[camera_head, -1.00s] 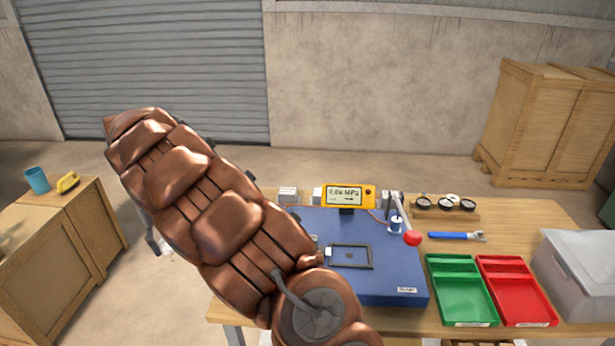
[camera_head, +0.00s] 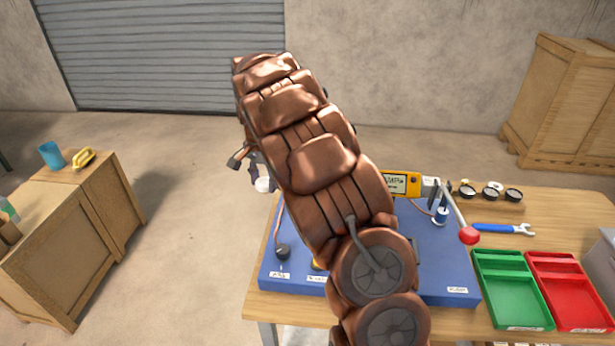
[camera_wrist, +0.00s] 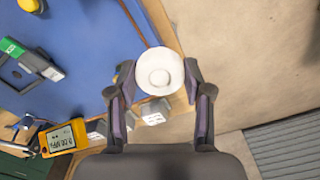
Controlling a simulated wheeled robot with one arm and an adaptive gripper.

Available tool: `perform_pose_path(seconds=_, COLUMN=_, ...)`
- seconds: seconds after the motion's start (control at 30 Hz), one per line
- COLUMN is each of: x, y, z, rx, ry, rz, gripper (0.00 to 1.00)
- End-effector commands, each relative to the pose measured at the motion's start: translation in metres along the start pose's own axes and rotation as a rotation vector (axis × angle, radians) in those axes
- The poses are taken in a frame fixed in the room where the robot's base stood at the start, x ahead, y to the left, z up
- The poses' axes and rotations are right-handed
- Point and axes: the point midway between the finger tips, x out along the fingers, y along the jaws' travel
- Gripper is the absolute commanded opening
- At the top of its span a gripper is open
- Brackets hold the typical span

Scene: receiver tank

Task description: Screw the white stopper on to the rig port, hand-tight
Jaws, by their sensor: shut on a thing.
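In the wrist view the white stopper (camera_wrist: 160,72) is a round white disc with a raised ring, held between the two fingers of my gripper (camera_wrist: 156,84). It is above the edge of the blue rig base (camera_wrist: 85,50), apart from it. In the head view the blue rig base (camera_head: 445,262) lies on the bench, partly hidden by my arm. A white piece, likely the stopper (camera_head: 263,185), shows beside the arm, left of the rig. I cannot pick out the rig port for certain in either view.
A red-knobbed lever (camera_head: 468,235), a blue wrench (camera_head: 503,229), a green tray (camera_head: 512,290) and a red tray (camera_head: 567,290) are to the right. A dark knob (camera_head: 282,252) stands at the rig's left.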

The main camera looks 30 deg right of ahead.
Motion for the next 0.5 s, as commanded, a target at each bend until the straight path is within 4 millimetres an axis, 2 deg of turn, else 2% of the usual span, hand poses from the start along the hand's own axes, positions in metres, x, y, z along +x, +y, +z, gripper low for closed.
perform_pose_path(seconds=0.1, x=0.003, y=0.017, z=-0.022, rx=0.242, ry=-0.001, rz=0.0, gripper=0.0)
perform_pose_path(seconds=0.3, x=0.008, y=0.045, z=-0.054, rx=0.65, ry=-0.001, rz=0.001, gripper=0.0)
perform_pose_path(seconds=0.5, x=0.012, y=0.069, z=-0.078, rx=0.972, ry=0.0, rz=0.003, gripper=0.0)
